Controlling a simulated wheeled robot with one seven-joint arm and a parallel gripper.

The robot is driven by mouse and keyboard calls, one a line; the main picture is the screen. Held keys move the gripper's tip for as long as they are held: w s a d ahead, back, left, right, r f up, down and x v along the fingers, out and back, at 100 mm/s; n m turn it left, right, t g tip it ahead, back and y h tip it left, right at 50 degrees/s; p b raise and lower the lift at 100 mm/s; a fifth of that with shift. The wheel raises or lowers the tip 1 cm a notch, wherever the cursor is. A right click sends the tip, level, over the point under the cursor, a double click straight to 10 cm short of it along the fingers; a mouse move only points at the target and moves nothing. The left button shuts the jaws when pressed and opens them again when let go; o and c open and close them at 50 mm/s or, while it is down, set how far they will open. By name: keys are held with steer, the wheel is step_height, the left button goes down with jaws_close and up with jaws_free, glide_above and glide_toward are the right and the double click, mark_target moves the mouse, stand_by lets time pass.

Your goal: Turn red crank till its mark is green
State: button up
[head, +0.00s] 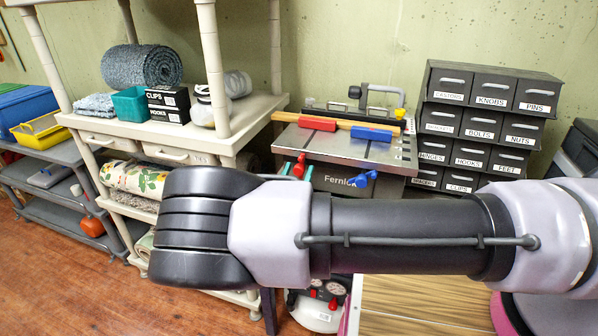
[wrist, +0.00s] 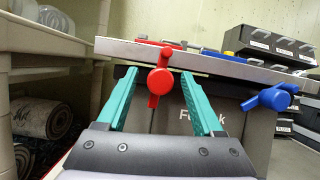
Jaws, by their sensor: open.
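The red crank (wrist: 160,80) is on the front of the grey machine (wrist: 232,125), under its table edge. My gripper (wrist: 158,74) is open, with one teal finger on each side of the crank. I cannot tell whether either finger touches it. In the head view the red crank (head: 299,165) shows small between the teal fingertips, above my arm. I cannot make out a coloured mark for it in either view.
A blue crank (wrist: 270,98) sits to the right on the same front. A red block (head: 317,123) and a blue block (head: 371,133) lie on the machine's table (head: 350,148). A cream shelf (head: 150,138) stands close on the left, labelled drawers (head: 480,125) on the right.

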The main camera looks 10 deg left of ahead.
steer(key=shift+w+r, duration=0.15)
steer(key=shift+w, duration=0.25)
jaws_close()
steer(key=shift+m, duration=0.3)
steer(key=m+h, duration=0.1)
steer(key=m, duration=0.2)
steer(key=m+g+h, duration=0.1)
steer(key=m+h, duration=0.1)
steer(key=m, duration=0.1)
steer(key=m+g+h, duration=0.1)
steer(key=m, duration=0.2)
steer(key=m+g+h, duration=0.1)
steer(key=m+h, duration=0.1)
steer(key=m, duration=0.2)
steer(key=shift+s, duration=0.1)
steer(key=m+g, duration=0.2)
steer(key=m, duration=0.3)
steer(key=m+g, duration=0.2)
steer(key=m, duration=0.3)
steer(key=shift+d, duration=0.1)
